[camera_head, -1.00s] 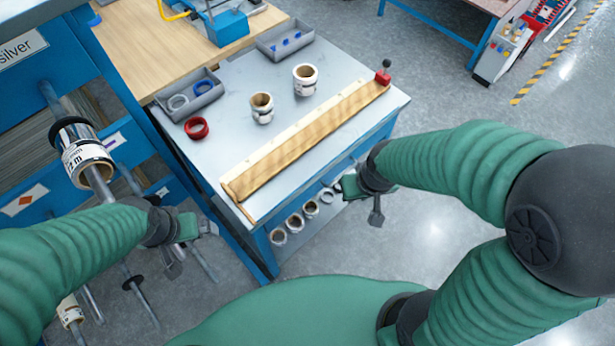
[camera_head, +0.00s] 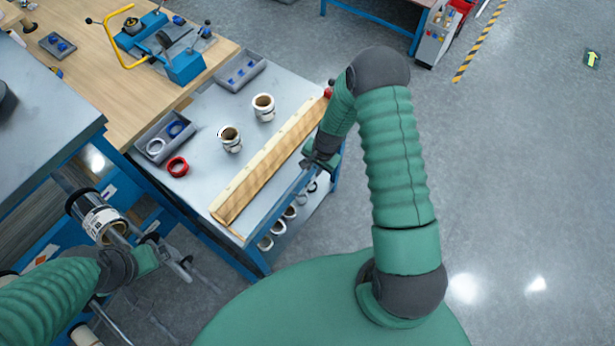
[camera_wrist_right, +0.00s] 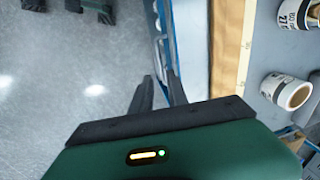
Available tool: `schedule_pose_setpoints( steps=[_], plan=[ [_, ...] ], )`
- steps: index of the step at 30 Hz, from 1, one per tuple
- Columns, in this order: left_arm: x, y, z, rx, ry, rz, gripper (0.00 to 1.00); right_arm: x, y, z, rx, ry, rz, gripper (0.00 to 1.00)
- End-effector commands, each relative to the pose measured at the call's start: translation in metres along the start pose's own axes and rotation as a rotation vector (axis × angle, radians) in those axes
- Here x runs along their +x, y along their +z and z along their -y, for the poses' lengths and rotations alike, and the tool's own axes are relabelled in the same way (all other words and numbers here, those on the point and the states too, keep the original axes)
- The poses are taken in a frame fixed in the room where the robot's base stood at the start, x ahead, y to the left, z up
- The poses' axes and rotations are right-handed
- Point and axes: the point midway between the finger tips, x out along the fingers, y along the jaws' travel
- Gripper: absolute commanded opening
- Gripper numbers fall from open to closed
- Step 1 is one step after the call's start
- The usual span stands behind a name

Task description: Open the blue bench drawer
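The blue bench (camera_head: 262,258) has a grey top, and its blue drawer front (camera_head: 279,208) runs just under the front edge. I see no clear gap at the drawer; a handle cannot be made out. My right gripper (camera_head: 316,163) is at this front edge, toward the far end. In the right wrist view its two dark fingers (camera_wrist_right: 160,82) are apart with nothing visibly held, close beside the blue bench edge (camera_wrist_right: 172,45). Whether they touch it cannot be told. My left gripper (camera_head: 172,262) is at the lower left by the roll rack, away from the drawer; its fingers are unclear.
On the top are a long wooden strip (camera_head: 270,160), two white rolls (camera_head: 263,107) (camera_head: 231,139), a red ring (camera_head: 177,166) and grey trays (camera_head: 240,71). More rolls (camera_head: 265,243) sit below. A rack roll (camera_head: 104,224) is near my left arm.

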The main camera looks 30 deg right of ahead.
Motion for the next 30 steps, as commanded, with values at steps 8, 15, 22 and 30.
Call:
schedule_pose_setpoints(
  steps=[8,15,22,30],
  plan=[
    [0.026,0.007,0.0,0.0,0.0,0.002,1.0,0.044,-0.001,-0.005,0.044,0.001,0.003,0.2],
    [0.076,0.019,0.0,0.0,0.0,0.002,1.0,0.11,-0.002,-0.005,0.042,0.001,0.003,0.2],
    [0.115,0.028,0.0,0.0,0.0,0.002,1.0,0.161,-0.002,-0.005,0.041,0.001,0.003,0.2],
    [0.125,0.03,0.0,0.0,0.0,0.001,1.0,0.175,-0.002,-0.003,0.041,0.0,0.003,0.2]
  ],
)
